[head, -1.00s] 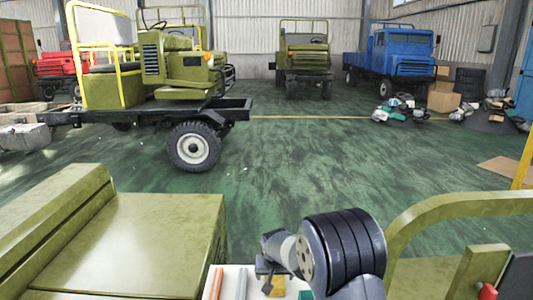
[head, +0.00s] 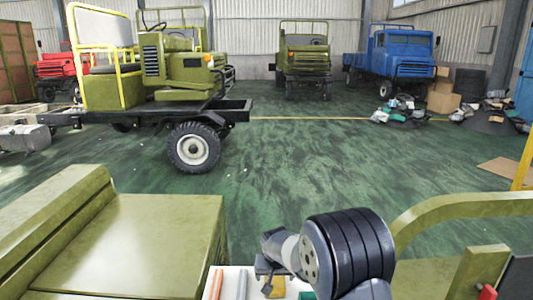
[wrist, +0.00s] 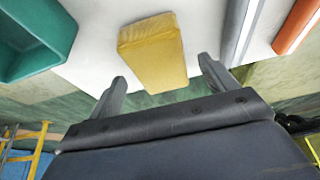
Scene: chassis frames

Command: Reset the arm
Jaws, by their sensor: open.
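My gripper (wrist: 162,70) is open in the wrist view, its two grey fingers apart with nothing held between them. A yellow block (wrist: 152,45) lies on a white surface (wrist: 95,35) beyond the fingertips and looks apart from them. In the head view, my arm reaches in at the bottom centre, with the gripper (head: 266,275) small and partly hidden above the white surface. The yellow block (head: 278,283) shows there only in part.
A teal tray (wrist: 35,50) stands left in the wrist view. A grey bar (wrist: 240,25) and an orange bar (wrist: 297,25) lie right. A green vehicle body (head: 150,240) is close at left. Open green floor (head: 300,170) stretches ahead toward parked trucks (head: 305,60).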

